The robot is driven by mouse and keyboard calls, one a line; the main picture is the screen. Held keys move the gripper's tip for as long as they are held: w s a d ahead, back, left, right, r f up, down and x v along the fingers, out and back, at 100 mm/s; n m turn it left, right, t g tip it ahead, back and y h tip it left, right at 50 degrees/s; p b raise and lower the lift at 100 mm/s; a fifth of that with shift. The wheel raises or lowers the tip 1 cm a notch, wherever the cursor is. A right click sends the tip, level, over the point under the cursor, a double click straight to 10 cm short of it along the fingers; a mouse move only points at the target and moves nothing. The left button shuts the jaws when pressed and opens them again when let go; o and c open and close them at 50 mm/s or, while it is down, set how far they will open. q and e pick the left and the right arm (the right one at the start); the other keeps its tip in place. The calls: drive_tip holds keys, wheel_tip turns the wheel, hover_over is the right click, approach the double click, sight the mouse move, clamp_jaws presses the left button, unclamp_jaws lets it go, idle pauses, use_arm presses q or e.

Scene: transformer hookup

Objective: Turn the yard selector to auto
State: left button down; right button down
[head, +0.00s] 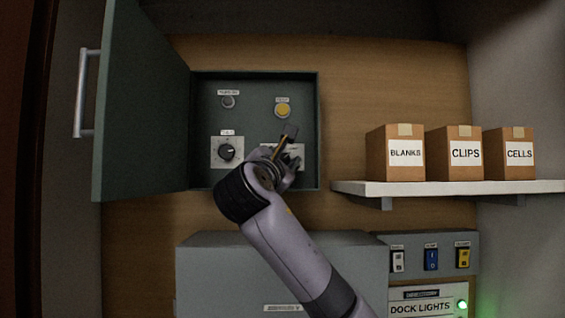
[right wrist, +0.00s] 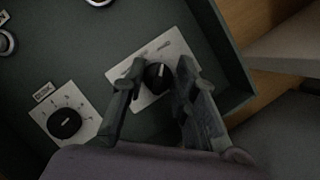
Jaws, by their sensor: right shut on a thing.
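An open grey-green control box (head: 254,75) on the wooden wall holds two rotary selectors on white plates. My right gripper (head: 288,150) is at the lower right selector and hides most of its plate (head: 299,151) in the head view. In the right wrist view, the fingers of my right gripper (right wrist: 160,70) are shut on that selector's black knob (right wrist: 156,77), one on each side. A pale pointer line shows on the knob; its position lettering is too small to read. The other selector (head: 227,152) is to the left, untouched. My left gripper is not in view.
The box door (head: 140,110) stands open at the left. A round grey button (head: 228,102) and a yellow button (head: 283,110) sit above the selectors. A shelf (head: 440,187) with labelled boxes is at the right. A grey cabinet (head: 270,260) is below.

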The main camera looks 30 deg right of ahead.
idle(0.3)
drive_tip(key=c, duration=1.4)
unclamp_jaws()
drive_tip(key=shift+o, duration=0.2)
drive_tip(key=v, duration=1.2)
